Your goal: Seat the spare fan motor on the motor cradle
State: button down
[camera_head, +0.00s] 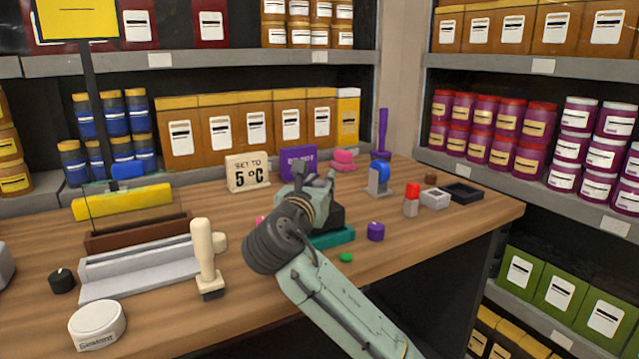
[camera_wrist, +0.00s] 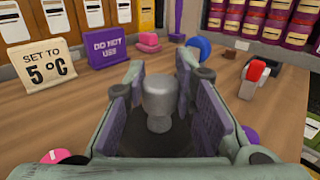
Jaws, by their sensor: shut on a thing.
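My gripper (camera_head: 318,178) is over the middle of the bench. In the wrist view its two padded fingers (camera_wrist: 158,100) stand on either side of a grey, round-topped part (camera_wrist: 158,92) on a dark round body (camera_wrist: 150,143), which I take to be the spare fan motor. In the head view a black block (camera_head: 330,218) and a teal base (camera_head: 334,238) show just beyond and under my wrist, partly hidden by it. I cannot tell whether the teal base is the motor cradle, or whether the motor touches it.
A "SET TO 5 °C" sign (camera_head: 247,173) and a purple "DO NOT USE" sign (camera_head: 298,160) stand behind. A purple knob (camera_head: 376,231), a blue-topped part (camera_head: 378,178) and a red-topped part (camera_head: 412,199) are to the right. A cream-handled stamp (camera_head: 207,258) stands left.

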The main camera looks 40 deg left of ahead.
jog(key=shift+f+b, duration=0.3)
jog(key=shift+f, duration=0.7)
dwell(1.3)
jog(key=c, duration=1.5)
grip_release()
jog(key=shift+o, duration=1.3)
jog(key=shift+f, duration=0.1)
jog(key=shift+f, duration=0.1)
jog(key=shift+r+p, duration=4.05)
jog(key=shift+r, duration=0.6)
